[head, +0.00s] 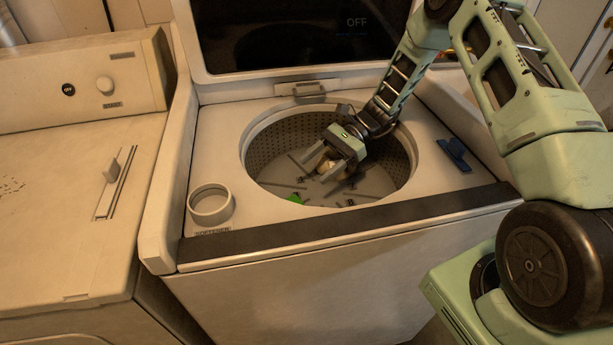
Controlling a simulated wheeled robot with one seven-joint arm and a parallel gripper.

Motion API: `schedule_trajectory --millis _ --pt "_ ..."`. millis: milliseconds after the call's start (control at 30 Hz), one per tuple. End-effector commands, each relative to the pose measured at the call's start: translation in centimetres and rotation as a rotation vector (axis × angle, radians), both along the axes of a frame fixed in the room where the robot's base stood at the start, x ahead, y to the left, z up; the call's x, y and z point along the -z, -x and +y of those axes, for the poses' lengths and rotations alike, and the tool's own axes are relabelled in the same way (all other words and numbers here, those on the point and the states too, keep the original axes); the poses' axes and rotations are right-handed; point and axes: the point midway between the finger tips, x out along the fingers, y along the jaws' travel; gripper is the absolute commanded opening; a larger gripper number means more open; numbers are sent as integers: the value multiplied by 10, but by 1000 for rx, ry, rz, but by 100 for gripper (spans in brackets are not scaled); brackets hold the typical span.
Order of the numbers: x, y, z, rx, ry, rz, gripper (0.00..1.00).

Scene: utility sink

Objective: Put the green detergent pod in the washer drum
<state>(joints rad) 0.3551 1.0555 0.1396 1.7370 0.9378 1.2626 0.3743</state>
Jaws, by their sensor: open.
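The green detergent pod (295,198) shows as a small bright green patch inside the washer drum, low at the front left, partly cut off by the opening's front rim. The washer drum (268,153) is a round, perforated tub under a raised lid. My gripper (316,168) reaches down into the drum opening from the upper right. Its fingers are apart and point down and left. It is above and to the right of the pod and separate from it.
The drum's round rim (246,160) surrounds my gripper. The raised lid (300,35) stands behind. A softener cup (210,205) is at the front left of the washer top, and a blue object (454,153) lies at the right. A second machine (60,215) stands to the left.

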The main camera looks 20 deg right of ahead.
Motion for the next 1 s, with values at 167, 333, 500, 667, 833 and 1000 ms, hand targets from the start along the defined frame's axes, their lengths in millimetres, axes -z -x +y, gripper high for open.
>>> schedule_trajectory --millis 167,333,500,667,833,1000 --pt "-10 1 -2 -29 13 -16 65" --pt "-45 28 39 -226 95 -132 65" --pt "-93 92 95 -589 228 -372 65" --pt "-123 154 122 -919 326 -619 65" --pt "-145 211 131 -1234 395 -879 65" --pt "-159 257 128 -1530 441 -1147 65"
